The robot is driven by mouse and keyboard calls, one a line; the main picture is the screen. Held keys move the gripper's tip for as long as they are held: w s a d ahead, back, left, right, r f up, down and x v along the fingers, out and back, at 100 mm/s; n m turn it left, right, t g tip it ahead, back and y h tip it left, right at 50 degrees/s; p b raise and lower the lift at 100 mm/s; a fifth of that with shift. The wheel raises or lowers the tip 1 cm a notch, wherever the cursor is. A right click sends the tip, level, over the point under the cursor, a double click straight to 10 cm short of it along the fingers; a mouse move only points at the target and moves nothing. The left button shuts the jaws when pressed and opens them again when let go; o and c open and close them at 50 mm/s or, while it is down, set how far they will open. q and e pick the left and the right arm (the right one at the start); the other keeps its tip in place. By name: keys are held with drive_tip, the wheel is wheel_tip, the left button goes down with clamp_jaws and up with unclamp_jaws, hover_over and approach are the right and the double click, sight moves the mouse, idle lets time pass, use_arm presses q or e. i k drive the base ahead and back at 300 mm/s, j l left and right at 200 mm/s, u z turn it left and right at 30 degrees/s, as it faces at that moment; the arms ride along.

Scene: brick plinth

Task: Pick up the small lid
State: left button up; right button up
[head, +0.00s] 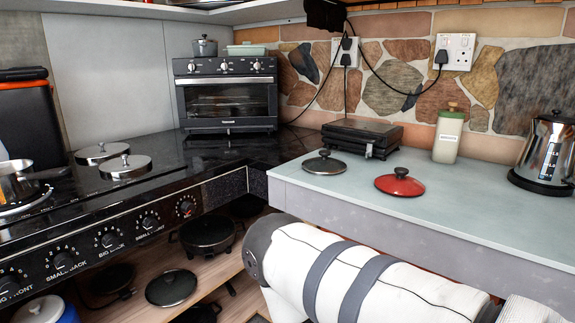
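Several lids are in view, and I cannot tell which one is the small lid. A dark-topped round lid with a metal rim and knob (325,164) lies flat on the pale counter. A red lid with a black knob (399,184) lies to its right. A dark lid (171,288) is on the wooden shelf below. A white and grey link of my arm crosses the bottom right. Neither gripper shows.
A black press-like appliance (362,136), a pale bottle (448,134) and a steel kettle (546,152) stand along the back of the counter (470,215). A toaster oven (226,95) is in the corner. A saucepan (20,182) sits at the stove's left. The counter's front is clear.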

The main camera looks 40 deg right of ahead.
sight(325, 165)
drive_tip(key=z, duration=1.55)
